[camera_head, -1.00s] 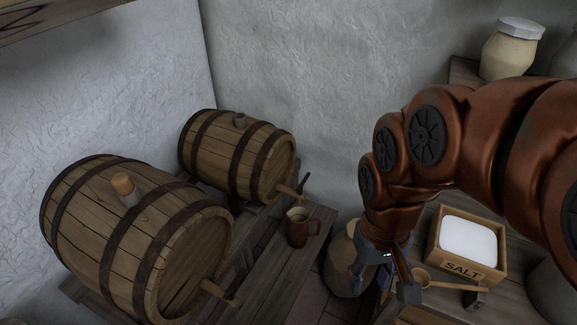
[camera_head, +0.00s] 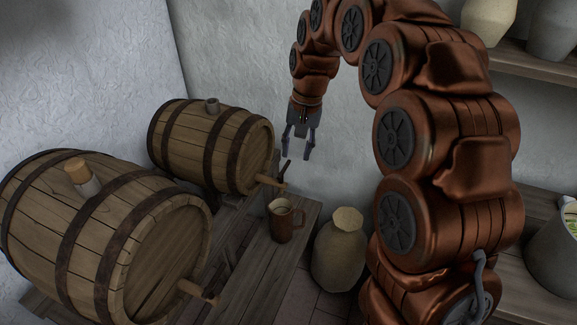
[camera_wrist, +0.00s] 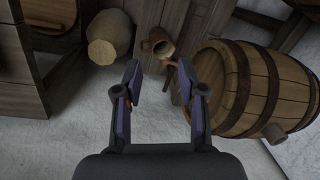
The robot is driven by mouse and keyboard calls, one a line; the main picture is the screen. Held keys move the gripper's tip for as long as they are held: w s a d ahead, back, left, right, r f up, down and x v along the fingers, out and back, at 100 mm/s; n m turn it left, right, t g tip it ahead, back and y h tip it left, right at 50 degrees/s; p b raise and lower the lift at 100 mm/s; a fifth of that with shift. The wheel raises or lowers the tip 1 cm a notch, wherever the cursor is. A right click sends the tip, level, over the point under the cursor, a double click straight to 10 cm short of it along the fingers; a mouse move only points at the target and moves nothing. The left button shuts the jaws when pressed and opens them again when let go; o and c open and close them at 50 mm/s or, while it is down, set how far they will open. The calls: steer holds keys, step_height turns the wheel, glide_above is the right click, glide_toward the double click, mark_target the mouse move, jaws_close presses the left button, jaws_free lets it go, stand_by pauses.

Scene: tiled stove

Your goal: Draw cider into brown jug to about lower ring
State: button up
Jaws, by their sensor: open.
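A brown jug (camera_head: 284,224) stands upright on a wooden bench, below the spigot (camera_head: 270,181) of the smaller back barrel (camera_head: 212,146). A dark tap handle (camera_head: 286,170) rises from that spigot. Pale contents or a pale inner wall show at the jug's mouth; the level is hard to tell. My gripper (camera_head: 298,153) is open and empty, pointing down in the air above the spigot and jug. In the wrist view, my gripper (camera_wrist: 164,75) has its fingers apart, with the jug (camera_wrist: 158,44) beyond them and the barrel (camera_wrist: 252,88) to the right.
A larger barrel (camera_head: 105,235) with its own spigot (camera_head: 196,290) lies at the front left. A tan covered sack or crock (camera_head: 339,255) stands on the floor right of the bench (camera_head: 253,262). Shelves (camera_head: 530,68) with pots are at the right.

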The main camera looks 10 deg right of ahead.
steer(key=w+d+f+m+b, duration=0.2)
steer(key=w+f+b, duration=0.1)
steer(key=w+f, duration=0.55)
steer(key=m+t+b, duration=0.1)
steer(key=b, duration=0.2)
glide_toward(288, 163)
steer(key=f, duration=0.3)
steer(key=a+f, duration=0.1)
steer(key=f, duration=0.4)
steer(key=shift+w+a+f, duration=0.15)
steer(key=shift+w, duration=0.25)
jaws_close()
